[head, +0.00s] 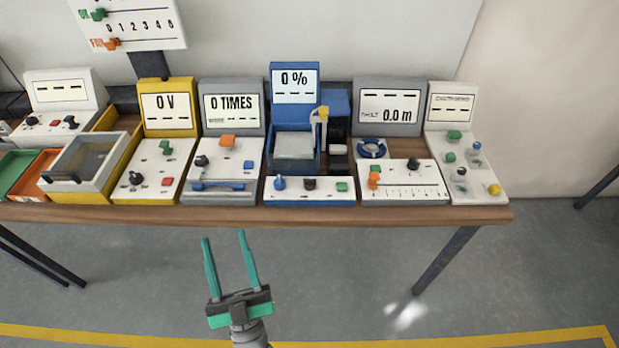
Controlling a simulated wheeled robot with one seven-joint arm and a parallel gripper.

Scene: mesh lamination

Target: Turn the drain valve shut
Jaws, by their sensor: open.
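My gripper (224,237) is open and empty, its two teal fingers apart. It is in front of the table's front edge, low in the picture, away from every device. No label that reads "drain valve" is legible. The blue device (294,122) reads 0 % and has a pale basin. A yellow-tipped handle (322,113) stands at the right of its basin. Its front panel carries a blue knob (280,184), a black knob (310,183) and a green button (342,187). I cannot tell which of these is the drain valve, or its position.
The wooden table (400,216) holds a row of devices. A grey device (230,103) reads 0 TIMES, a yellow one (167,102) 0 V, another grey one (388,103) 0.0 m. A white panel (466,165) stands at the right. The floor before the table is clear.

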